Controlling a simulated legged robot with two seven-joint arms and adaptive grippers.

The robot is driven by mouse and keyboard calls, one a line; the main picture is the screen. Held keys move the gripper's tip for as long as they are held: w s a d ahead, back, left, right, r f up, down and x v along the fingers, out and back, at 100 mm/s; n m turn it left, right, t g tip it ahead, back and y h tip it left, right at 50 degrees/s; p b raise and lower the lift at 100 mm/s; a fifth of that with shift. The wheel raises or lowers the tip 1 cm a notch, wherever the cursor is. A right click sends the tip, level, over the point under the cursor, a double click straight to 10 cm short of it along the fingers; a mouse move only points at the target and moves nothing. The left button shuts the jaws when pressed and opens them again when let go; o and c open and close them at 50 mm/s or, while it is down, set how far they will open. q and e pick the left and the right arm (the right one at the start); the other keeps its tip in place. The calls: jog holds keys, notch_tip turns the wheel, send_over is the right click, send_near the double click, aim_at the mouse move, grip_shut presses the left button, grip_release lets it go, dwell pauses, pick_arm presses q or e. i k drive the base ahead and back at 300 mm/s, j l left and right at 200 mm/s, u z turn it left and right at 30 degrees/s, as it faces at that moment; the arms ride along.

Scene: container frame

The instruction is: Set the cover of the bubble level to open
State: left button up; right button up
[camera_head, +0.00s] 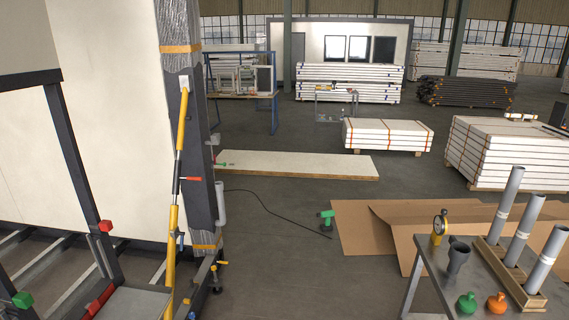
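I cannot single out the bubble level for certain. A small yellow device with a round dark-rimmed face (440,226) stands upright on the grey table at the right; it is too small to tell whether it has a cover or how a cover stands. A long yellow pole (181,135) with a dark middle part leans along the wrapped column (197,130) at the left; I see no clear vial or cover on it. Neither of my grippers is in view.
The grey table (420,285) also holds a dark cup (458,257), green (466,303) and orange (497,302) funnel-like items, and a wooden rack (510,280) with grey tubes. Cardboard (372,232) and a green tool (327,218) lie on the floor. The middle floor is mostly clear.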

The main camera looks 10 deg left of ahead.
aim_at(190, 293)
jog(key=i+u, duration=0.1)
jog(key=i, duration=0.6)
jog(key=i+l+u, duration=0.1)
jog(key=i, duration=0.65)
jog(key=i+l+u, duration=0.15)
jog(key=i, duration=0.55)
